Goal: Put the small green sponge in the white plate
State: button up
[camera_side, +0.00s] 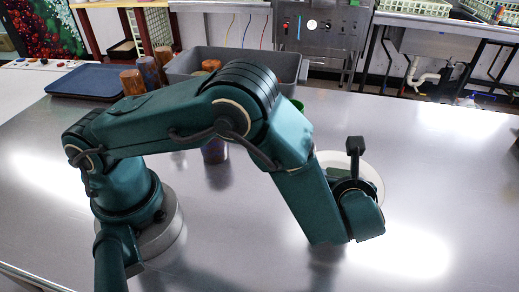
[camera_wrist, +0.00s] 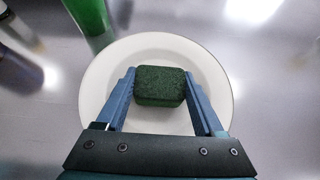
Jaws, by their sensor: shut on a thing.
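The small green sponge (camera_wrist: 161,86) is dark green and block-shaped. In the wrist view it sits between the two blue fingers of my gripper (camera_wrist: 160,91), which are shut on it. The white plate (camera_wrist: 104,78) shows around and below the sponge in that view, so the sponge is over the plate. I cannot tell whether the sponge touches it. In the side view the plate (camera_side: 372,172) lies on the steel table, partly hidden behind my arm's wrist. A dark green patch of the sponge (camera_side: 337,173) shows there, and my fingers are mostly hidden.
A green cup (camera_wrist: 88,14) stands close beside the plate. A grey bin (camera_side: 215,60) stands at the back. Orange-brown cups (camera_side: 132,82) and a blue tray (camera_side: 88,80) are at the back left. The steel table (camera_side: 445,150) is clear on the right.

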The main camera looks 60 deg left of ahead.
jog(key=shift+f, duration=0.15)
jog(key=o, duration=1.4)
